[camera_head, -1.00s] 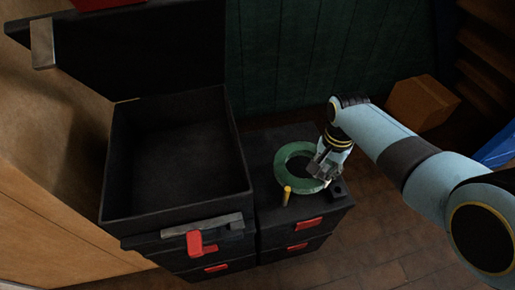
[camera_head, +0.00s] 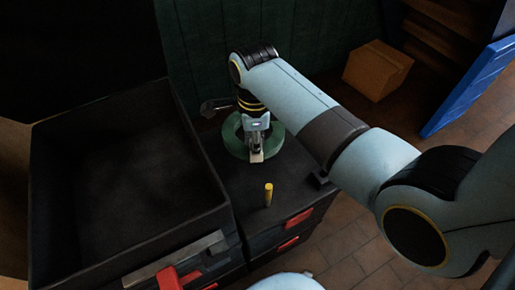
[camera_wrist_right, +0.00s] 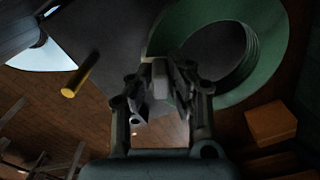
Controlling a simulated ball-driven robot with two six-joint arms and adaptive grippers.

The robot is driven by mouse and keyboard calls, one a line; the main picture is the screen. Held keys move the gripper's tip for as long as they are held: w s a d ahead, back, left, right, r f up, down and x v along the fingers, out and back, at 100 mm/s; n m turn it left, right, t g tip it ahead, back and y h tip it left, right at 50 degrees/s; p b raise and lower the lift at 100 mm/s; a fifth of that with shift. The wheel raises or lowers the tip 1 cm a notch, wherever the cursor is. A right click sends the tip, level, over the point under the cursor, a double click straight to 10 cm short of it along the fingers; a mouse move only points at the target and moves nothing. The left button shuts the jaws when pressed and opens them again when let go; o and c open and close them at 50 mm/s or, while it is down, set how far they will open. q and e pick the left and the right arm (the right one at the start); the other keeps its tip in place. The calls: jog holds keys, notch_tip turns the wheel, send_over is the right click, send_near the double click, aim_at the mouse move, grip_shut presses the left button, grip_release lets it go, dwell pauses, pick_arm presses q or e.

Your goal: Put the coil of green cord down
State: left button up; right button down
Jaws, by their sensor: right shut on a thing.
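The coil of green cord (camera_head: 232,138) is a ring over the far part of a black cabinet top (camera_head: 228,172). It also fills the upper right of the right wrist view (camera_wrist_right: 268,80). My right gripper (camera_head: 257,153) points down at the near side of the coil and is shut on it. In the wrist view its fingers (camera_wrist_right: 160,85) meet at the coil's edge. The head view does not show clearly whether the coil touches the top or hangs just above it. My left gripper is not in view.
A short yellow peg (camera_head: 268,195) stands on the cabinet top in front of the coil. A deep, empty black bin (camera_head: 40,190) with a red latch (camera_head: 168,280) is at left. A cardboard box (camera_head: 377,70) and blue panel (camera_head: 470,88) are at the right rear.

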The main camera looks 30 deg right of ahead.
aim_at(255, 156)
jog(key=shift+f, duration=0.85)
notch_tip(255, 156, down, 3)
jog(key=shift+f+b, duration=0.2)
jog(key=shift+b, duration=0.7)
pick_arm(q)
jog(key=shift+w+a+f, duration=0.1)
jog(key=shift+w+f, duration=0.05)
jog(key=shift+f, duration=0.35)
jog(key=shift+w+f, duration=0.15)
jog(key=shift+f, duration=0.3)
pick_arm(e)
jog(key=shift+f, duration=0.1)
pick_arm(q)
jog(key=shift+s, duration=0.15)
pick_arm(e)
jog(key=c, duration=1.3)
grip_release()
jog(key=shift+o, duration=0.2)
notch_tip(255, 156, up, 12)
jog(key=p, duration=0.4)
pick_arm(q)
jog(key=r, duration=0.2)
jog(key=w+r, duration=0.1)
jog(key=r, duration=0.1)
